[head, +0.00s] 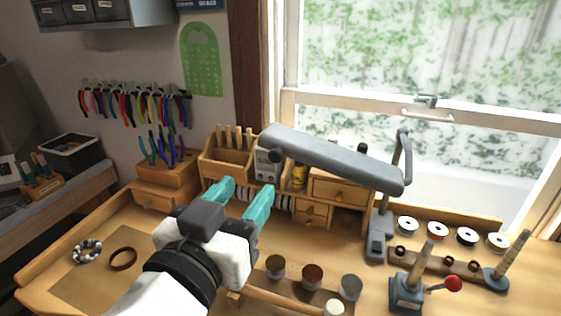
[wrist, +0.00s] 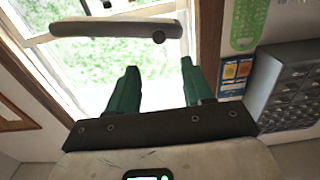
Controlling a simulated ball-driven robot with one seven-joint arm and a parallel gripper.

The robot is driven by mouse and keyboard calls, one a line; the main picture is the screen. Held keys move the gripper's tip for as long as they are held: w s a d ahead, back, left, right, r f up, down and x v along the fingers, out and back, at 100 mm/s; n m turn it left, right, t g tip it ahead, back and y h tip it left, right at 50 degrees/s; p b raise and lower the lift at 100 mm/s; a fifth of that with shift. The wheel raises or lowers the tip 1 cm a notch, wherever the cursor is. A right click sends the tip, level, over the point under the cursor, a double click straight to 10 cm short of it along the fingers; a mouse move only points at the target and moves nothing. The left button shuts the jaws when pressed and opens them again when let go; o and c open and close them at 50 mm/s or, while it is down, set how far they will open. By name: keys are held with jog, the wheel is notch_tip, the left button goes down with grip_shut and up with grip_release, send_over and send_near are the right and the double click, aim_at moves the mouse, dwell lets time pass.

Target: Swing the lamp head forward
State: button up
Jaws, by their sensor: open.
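The lamp head (head: 335,158) is a long grey bar. It spans across the back of the bench in front of the wooden organiser and joins a grey lamp arm (head: 404,160) at its right end. The lamp's clamp base (head: 377,240) stands on the bench. My gripper (head: 243,188), with teal fingers, is open and empty, left of and below the lamp head in the head view. In the wrist view, the lamp head (wrist: 118,27) lies beyond the open fingers (wrist: 160,85), with a round knob near its right end. I see no contact between them.
A wooden organiser (head: 228,162) with drawers stands behind my gripper. Several jars (head: 312,275), spools (head: 437,228) and a small tool with a red knob (head: 408,290) occupy the bench's right side. Pliers in a block (head: 165,165) stand left. The window (head: 420,70) is behind the lamp.

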aim_at(274, 157)
jog(key=p+x, duration=0.3)
jog(key=x, duration=0.7)
jog(key=shift+w+f, duration=0.1)
jog(key=shift+w+d+f, duration=0.1)
jog(key=shift+w+d, duration=0.15)
jog(key=shift+w, duration=0.3)
jog(key=shift+c, duration=0.2)
grip_shut()
